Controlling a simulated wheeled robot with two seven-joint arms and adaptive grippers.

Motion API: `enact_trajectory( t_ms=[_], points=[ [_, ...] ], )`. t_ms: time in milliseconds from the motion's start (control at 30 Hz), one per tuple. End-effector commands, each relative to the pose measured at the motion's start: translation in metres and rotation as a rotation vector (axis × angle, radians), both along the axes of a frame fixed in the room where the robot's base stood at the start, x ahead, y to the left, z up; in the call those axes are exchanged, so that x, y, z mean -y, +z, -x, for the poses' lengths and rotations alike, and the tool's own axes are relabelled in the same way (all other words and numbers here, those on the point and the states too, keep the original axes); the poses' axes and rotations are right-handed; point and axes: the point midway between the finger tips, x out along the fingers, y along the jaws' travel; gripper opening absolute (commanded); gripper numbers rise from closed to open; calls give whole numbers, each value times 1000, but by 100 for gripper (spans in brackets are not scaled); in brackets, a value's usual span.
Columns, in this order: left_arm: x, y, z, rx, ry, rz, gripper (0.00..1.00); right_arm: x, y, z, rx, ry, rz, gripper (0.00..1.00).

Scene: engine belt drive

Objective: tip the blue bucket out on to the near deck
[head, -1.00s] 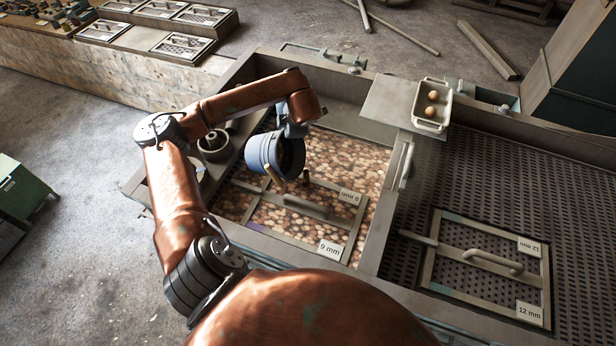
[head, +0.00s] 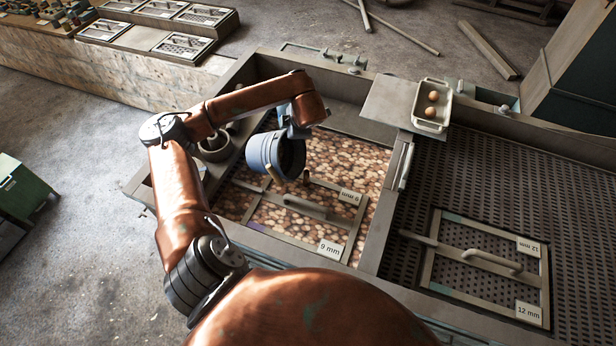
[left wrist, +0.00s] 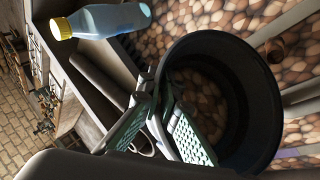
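The blue bucket (head: 264,150) hangs tilted above the left deck, its mouth turned to the right. That deck (head: 345,160) has a brown, pebbled surface, and a framed panel marked 9 mm (head: 331,249) lies on it under the bucket. My left gripper (head: 292,124) is at the bucket's upper rim. In the left wrist view its green-padded fingers (left wrist: 160,130) close on the wall of the bucket (left wrist: 262,90). Brown rounded shapes show inside the bucket's dark ring; I cannot tell whether they are contents. My right gripper is out of view.
A perforated right deck carries a 12 mm panel (head: 486,268). A white tray (head: 432,106) with two round brown things stands on the ledge between decks. A grey round part (head: 213,147) is left of the bucket. A blue bottle with a yellow cap (left wrist: 100,20) shows near the gripper.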

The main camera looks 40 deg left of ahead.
Motion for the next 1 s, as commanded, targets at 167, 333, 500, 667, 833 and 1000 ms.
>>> enact_trajectory(
  t_ms=[167,333,500,667,833,1000],
  points=[
    [1,2,-1,-1,-1,-8,0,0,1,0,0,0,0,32],
    [1,3,-1,-2,1,-13,0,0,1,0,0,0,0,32],
    [1,3,-1,-4,1,-20,0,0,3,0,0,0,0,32],
    [2,3,-1,-8,0,-26,0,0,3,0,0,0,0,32],
    [4,4,-1,-11,1,-31,0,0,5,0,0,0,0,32],
    [4,4,-2,-13,0,-38,0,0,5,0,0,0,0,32]
  ],
)
